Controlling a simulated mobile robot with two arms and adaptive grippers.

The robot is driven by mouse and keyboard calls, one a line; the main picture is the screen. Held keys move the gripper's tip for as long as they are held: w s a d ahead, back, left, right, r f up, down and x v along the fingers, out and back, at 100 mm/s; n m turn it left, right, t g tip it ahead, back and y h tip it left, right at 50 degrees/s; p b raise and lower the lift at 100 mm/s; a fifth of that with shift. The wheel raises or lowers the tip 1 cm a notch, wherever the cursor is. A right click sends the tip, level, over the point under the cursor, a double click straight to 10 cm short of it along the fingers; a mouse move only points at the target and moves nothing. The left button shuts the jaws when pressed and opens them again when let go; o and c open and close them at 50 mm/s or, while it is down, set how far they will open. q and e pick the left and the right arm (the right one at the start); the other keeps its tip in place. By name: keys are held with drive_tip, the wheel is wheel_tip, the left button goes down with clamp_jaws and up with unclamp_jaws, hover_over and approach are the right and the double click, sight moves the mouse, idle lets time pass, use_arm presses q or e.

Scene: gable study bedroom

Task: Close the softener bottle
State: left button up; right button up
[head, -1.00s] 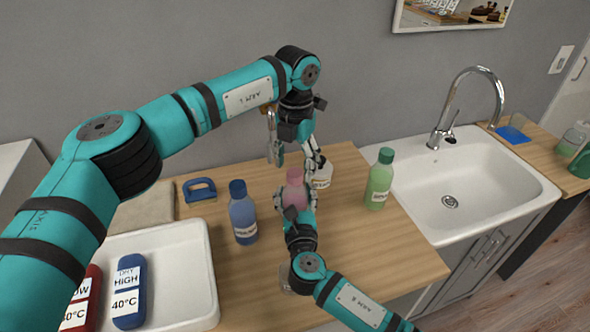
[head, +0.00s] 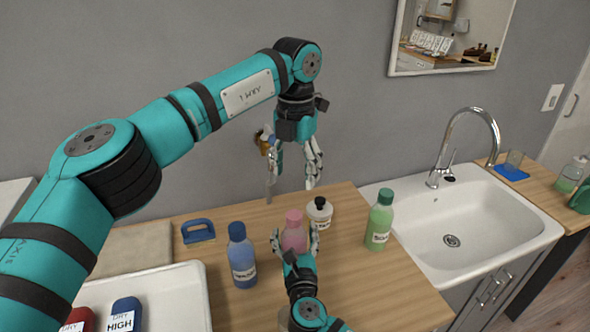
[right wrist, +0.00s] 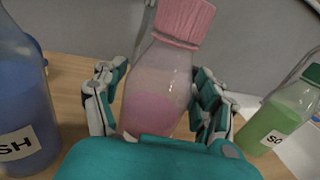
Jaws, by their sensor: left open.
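A pink bottle (head: 293,238) with a pink cap stands on the wooden counter; its label is not visible. In the right wrist view the ribbed cap (right wrist: 182,20) sits on the neck of the bottle (right wrist: 158,95). My right gripper (head: 296,244) has its fingers closed around the bottle's body from both sides. My left gripper (head: 292,182) is open and empty, above and behind the pink bottle, clear of the cap. A green bottle (head: 379,215) with a green cap stands to the right; its label starts with "SO" in the right wrist view (right wrist: 280,120).
A blue bottle (head: 242,262) stands left of the pink one. A white bottle with a black cap (head: 320,213) stands close behind it on the right. A blue-handled item (head: 198,231) and a white tray (head: 180,290) lie left. The sink (head: 460,215) is right.

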drive_tip(key=shift+o, duration=1.3)
drive_tip(key=shift+s, duration=0.1)
drive_tip(key=s+d, duration=0.1)
drive_tip(key=s, duration=1)
drive_tip(key=shift+s+d, duration=0.15)
drive_tip(key=shift+s, duration=0.2)
drive_tip(key=shift+d, duration=0.1)
